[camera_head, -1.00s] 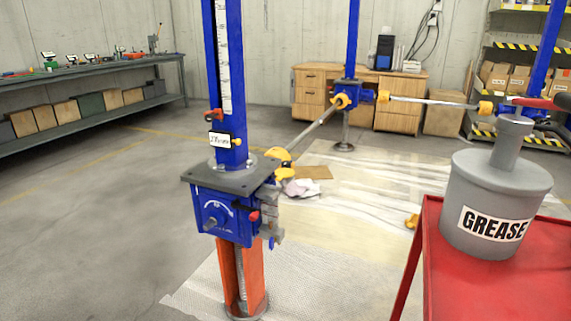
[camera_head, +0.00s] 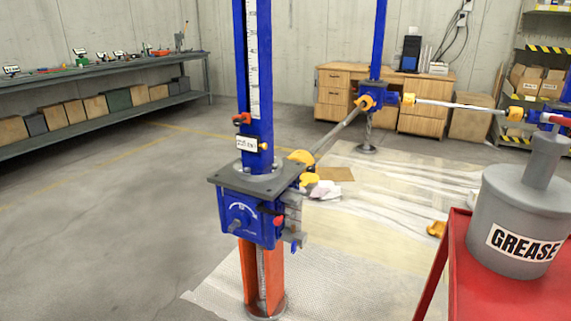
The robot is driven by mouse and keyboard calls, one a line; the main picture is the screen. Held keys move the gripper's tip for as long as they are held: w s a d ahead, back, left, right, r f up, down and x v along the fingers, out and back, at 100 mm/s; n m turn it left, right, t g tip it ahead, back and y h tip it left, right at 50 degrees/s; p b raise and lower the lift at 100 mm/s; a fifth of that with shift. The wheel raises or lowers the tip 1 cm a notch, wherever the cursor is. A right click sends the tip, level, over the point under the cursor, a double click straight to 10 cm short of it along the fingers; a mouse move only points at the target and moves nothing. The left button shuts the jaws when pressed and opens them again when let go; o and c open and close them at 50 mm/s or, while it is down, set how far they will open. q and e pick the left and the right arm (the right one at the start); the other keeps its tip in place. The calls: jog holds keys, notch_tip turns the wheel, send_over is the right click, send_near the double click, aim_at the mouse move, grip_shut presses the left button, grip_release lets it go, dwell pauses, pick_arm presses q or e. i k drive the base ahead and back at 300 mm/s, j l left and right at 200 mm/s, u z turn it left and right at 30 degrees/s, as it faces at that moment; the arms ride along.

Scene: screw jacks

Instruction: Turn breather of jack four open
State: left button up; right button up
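A blue screw jack (camera_head: 252,210) stands upright in the middle left on an orange column (camera_head: 262,280). Its blue front face carries a dial with a grey knob (camera_head: 237,225) and a red part (camera_head: 278,221) at its right side. A white tag (camera_head: 247,144) hangs on the blue post above the grey top plate. A second jack (camera_head: 372,92) stands farther back, joined by a shaft, and part of a third shows at the right edge. I cannot tell which jack is number four or which part is its breather. Neither of my grippers is in view.
A grey grease container (camera_head: 522,200) stands on a red cart (camera_head: 482,285) at the right. A long workbench (camera_head: 100,75) runs along the left wall. A wooden desk (camera_head: 330,95) stands at the back. The grey floor at the left is clear.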

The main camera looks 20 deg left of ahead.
aim_at(309, 169)
jog(key=i+j+u, duration=0.1)
jog(key=j, duration=0.3)
jog(key=i+j+u, duration=0.1)
jog(key=j, duration=0.3)
jog(key=i+j+u, duration=0.45)
jog(key=j, duration=0.15)
jog(key=i+j+u, duration=0.8)
jog(key=i+u, duration=0.15)
jog(key=i+j+u, duration=0.1)
jog(key=i+u, duration=0.35)
jog(key=i+z, duration=0.3)
jog(key=z, duration=0.2)
jog(key=i+j+z, duration=0.1)
jog(key=i+z, duration=0.25)
jog(key=z, duration=0.15)
jog(key=i+j+z, duration=0.2)
jog(key=z, duration=0.3)
jog(key=i+z, duration=0.15)
jog(key=z, duration=0.3)
jog(key=i+z, duration=0.1)
jog(key=z, duration=0.35)
jog(key=i+j+z, duration=0.1)
jog(key=z, duration=0.3)
jog(key=i+j+z, duration=0.1)
jog(key=z, duration=0.35)
jog(key=j, duration=0.1)
